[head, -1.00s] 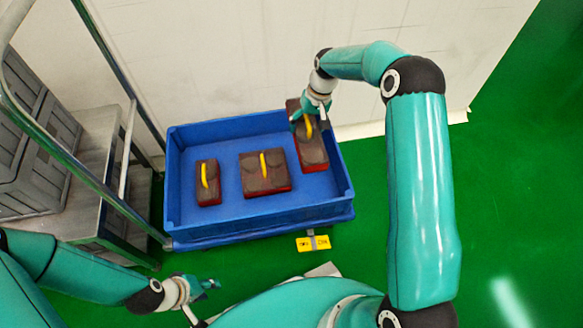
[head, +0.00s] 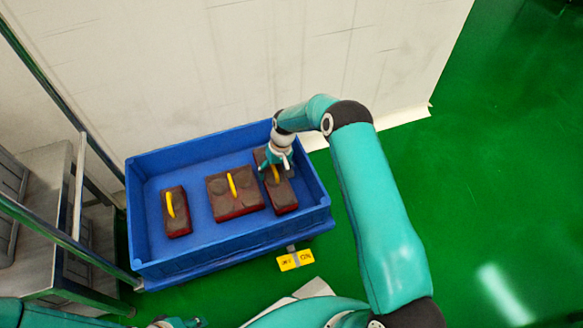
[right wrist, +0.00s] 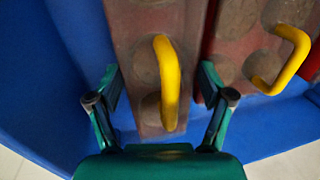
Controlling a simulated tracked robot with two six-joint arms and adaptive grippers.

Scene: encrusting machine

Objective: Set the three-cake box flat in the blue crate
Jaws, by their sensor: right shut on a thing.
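The three-cake box (head: 284,199) is the long, narrow brown box with reddish sides and a yellow handle. It is at the right end inside the blue crate (head: 236,257), close beside the middle box. It looks about level; I cannot tell whether its underside touches the crate floor. My right gripper (head: 274,168) is over its far half. In the right wrist view my right gripper (right wrist: 161,82) has a finger at each long side of the box (right wrist: 140,35), with the yellow handle between them. Part of my left gripper (head: 178,323) shows at the bottom edge.
A wider box (head: 234,203) with a yellow handle lies mid-crate, and a small one (head: 176,212) lies at the left. Bare crate floor shows around them. A pale wall (head: 230,60) stands behind, and a metal rack (head: 78,190) is at the left.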

